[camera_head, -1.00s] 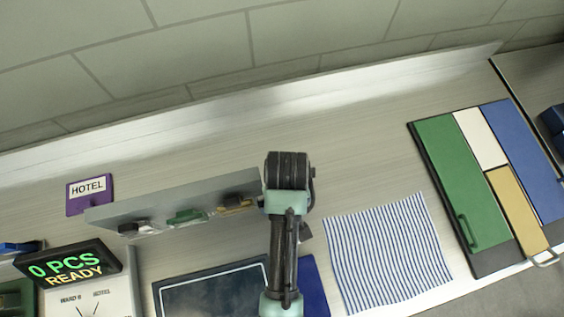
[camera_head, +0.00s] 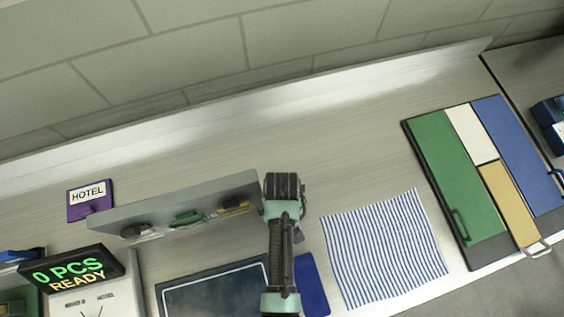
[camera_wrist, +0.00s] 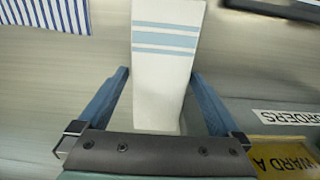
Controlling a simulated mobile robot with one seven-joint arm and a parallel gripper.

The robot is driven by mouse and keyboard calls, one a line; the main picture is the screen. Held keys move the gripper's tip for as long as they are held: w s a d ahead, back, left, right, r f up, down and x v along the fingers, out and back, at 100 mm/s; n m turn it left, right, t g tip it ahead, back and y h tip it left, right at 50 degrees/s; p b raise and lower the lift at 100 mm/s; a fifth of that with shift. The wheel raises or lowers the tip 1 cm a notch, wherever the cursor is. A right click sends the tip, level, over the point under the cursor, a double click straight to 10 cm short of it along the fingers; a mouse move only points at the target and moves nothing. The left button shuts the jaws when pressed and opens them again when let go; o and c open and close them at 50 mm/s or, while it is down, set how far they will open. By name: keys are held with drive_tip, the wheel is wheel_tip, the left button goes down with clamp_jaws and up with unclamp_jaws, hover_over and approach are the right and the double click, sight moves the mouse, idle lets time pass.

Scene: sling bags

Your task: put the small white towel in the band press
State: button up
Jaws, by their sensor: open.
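A white towel (camera_wrist: 163,75) with light blue stripes near its far end shows in the wrist view. My gripper (camera_wrist: 160,78) is open, with one blue finger on each side of the towel. I cannot tell whether the fingers touch it. The towel does not show in the head view. There my arm stands at the lower middle, and its fingers are hidden. No part is clearly recognisable as the band press; a lit display (camera_head: 75,268) reading "0 PCS READY" stands at lower left above a white panel (camera_head: 92,298).
A blue-striped cloth (camera_head: 384,250) lies flat right of my arm. A grey shelf (camera_head: 190,203) with small items and a purple HOTEL sign (camera_head: 90,200) stand left. Green, white, tan and blue panels (camera_head: 455,180) lie right. In the wrist view, a WARD A label (camera_wrist: 290,155) is at lower right.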

drive_tip(key=shift+c, duration=0.3)
drive_tip(key=c, duration=1.4)
drive_tip(key=shift+r, duration=0.15)
